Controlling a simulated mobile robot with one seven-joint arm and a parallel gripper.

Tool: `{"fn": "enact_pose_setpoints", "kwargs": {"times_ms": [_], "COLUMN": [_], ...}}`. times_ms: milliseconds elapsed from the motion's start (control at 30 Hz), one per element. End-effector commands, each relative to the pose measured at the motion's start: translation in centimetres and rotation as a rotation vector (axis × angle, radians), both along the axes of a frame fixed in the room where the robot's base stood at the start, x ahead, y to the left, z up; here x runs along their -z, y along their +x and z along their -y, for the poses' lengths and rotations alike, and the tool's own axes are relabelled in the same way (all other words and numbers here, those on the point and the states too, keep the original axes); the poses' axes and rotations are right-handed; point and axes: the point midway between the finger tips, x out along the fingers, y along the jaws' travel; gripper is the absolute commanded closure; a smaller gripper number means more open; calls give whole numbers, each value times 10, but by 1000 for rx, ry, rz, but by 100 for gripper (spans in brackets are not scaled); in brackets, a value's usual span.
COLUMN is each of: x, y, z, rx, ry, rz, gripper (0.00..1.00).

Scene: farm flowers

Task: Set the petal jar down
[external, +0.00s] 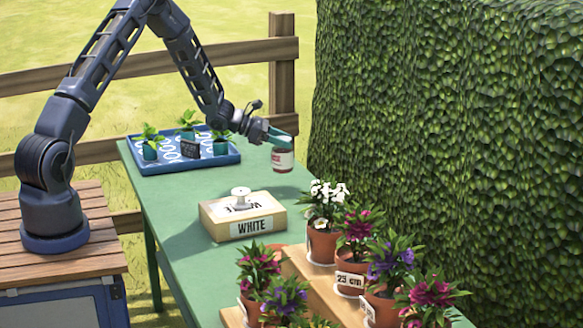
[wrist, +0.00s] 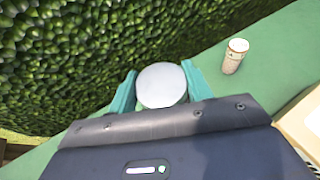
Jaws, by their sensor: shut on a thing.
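My gripper (external: 283,139) is shut on a small jar (external: 283,160) with a white and red label, near the table's hedge-side edge. In the wrist view the jar's round pale lid (wrist: 161,85) sits between the two teal fingers. The jar hangs upright below the fingers. A dark shadow lies on the table in front of it, and I cannot tell for sure whether its base touches the top. The label's words are too small to read.
The green table (external: 180,210) holds a blue tray (external: 185,165) with seedlings, a wooden box marked WHITE (external: 247,222) and potted flowers (external: 325,215). A hedge (external: 450,120) runs alongside.

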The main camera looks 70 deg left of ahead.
Motion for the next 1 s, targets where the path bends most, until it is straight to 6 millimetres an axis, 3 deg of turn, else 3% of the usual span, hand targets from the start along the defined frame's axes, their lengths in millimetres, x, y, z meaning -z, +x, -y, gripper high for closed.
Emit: {"fn": "enact_pose_setpoints", "kwargs": {"times_ms": [267, 533, 933, 967, 1000], "x": [19, 50, 55, 56, 55], "y": [0, 0, 0, 0, 0], "z": [0, 0, 0, 0, 0], "rx": [1, 0, 0, 0, 0], "ry": [-1, -2, 0, 0, 0], "rz": [1, 0, 1, 1, 1], "gripper": [95, 95, 95, 48, 40]}}
